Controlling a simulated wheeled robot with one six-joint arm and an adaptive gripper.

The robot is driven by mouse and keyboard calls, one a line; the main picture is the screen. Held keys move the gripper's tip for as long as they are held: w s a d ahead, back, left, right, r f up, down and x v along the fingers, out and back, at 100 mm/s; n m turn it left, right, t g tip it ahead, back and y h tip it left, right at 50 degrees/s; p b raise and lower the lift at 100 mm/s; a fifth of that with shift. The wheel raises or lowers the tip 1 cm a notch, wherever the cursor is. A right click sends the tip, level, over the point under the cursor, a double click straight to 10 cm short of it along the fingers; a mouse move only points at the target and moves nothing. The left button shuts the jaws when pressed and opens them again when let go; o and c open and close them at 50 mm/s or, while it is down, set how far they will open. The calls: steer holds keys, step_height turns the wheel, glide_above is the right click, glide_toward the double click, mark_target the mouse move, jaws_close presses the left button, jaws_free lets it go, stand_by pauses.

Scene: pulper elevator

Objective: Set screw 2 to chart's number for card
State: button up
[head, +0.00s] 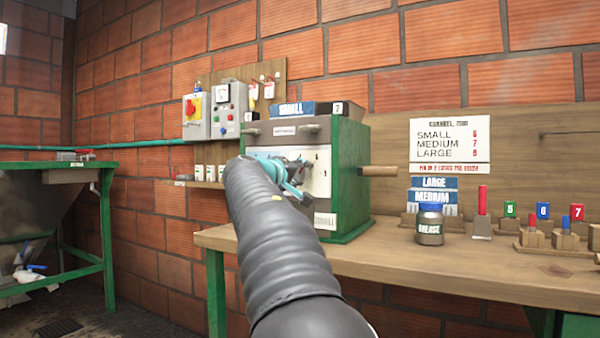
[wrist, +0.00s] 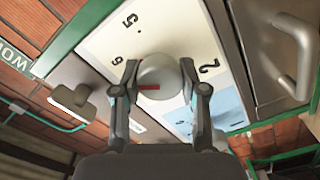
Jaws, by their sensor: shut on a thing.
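The screw knob (wrist: 160,75) is a round grey knob with a red mark on its side, on a white dial plate (wrist: 100,45) showing 5, 6 and a larger 2. My gripper (wrist: 160,88) is shut on the knob, one finger on each side. The red mark points left in the wrist view; the number it meets is unclear. In the head view, my teal gripper (head: 290,172) is against the front of the green machine (head: 350,170), hiding the knob. A blue SMALL card (head: 287,109) is on top.
The bench (head: 480,258) holds a grease jar (head: 430,228), LARGE and MEDIUM cards (head: 433,190), a red-handled tool (head: 482,205) and numbered tags (head: 543,211). A metal handle (wrist: 298,50) is right of the dial.

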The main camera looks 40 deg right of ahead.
steer(key=shift+n, duration=0.3)
steer(key=o, duration=1.1)
steer(key=v, duration=1.2)
